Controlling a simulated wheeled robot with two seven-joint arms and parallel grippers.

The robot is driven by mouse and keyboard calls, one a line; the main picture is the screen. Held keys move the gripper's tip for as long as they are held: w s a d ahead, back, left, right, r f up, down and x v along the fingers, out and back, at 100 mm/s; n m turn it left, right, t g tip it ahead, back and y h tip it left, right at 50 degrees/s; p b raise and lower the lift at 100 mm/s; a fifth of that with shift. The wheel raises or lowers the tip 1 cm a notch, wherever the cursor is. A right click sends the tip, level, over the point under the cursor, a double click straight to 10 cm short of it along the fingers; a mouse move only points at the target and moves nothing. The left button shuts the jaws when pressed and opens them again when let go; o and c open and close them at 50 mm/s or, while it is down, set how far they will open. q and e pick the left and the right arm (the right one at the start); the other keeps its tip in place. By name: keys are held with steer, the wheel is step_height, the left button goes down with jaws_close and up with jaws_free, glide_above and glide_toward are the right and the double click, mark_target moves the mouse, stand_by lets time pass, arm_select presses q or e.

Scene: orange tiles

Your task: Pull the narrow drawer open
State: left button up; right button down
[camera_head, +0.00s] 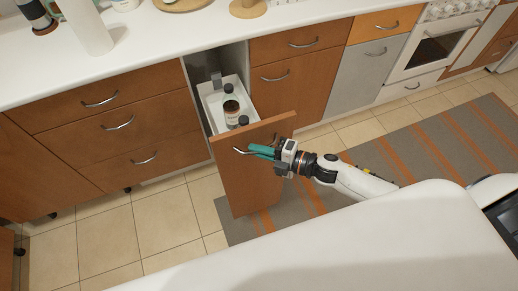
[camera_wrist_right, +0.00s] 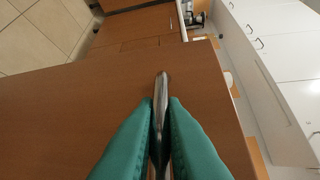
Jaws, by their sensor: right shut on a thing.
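The narrow drawer (camera_head: 238,180) stands pulled out from the cabinet row in the head view. Its tall brown front is well forward of the neighbouring fronts. A white tray inside (camera_head: 213,113) holds a dark bottle (camera_head: 232,113) and other small containers. My right gripper (camera_head: 256,151) has green fingers and is shut on the metal handle (camera_head: 240,151) near the top of the front. In the right wrist view the handle (camera_wrist_right: 161,95) runs between the two green fingers (camera_wrist_right: 160,125), against the brown front (camera_wrist_right: 70,110). My left gripper is not in view.
Closed brown drawers (camera_head: 120,125) flank it on the left, with more (camera_head: 285,78) on the right. A white counter (camera_head: 135,45) runs above. A striped rug (camera_head: 390,150) and bare tiles (camera_head: 150,225) cover the floor. A white oven (camera_head: 440,48) stands at upper right.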

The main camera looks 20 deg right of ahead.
steer(key=c, duration=1.5)
jaws_free()
steer(key=shift+d, duration=0.1)
steer(key=b+v, duration=0.2)
steer(key=v, duration=1)
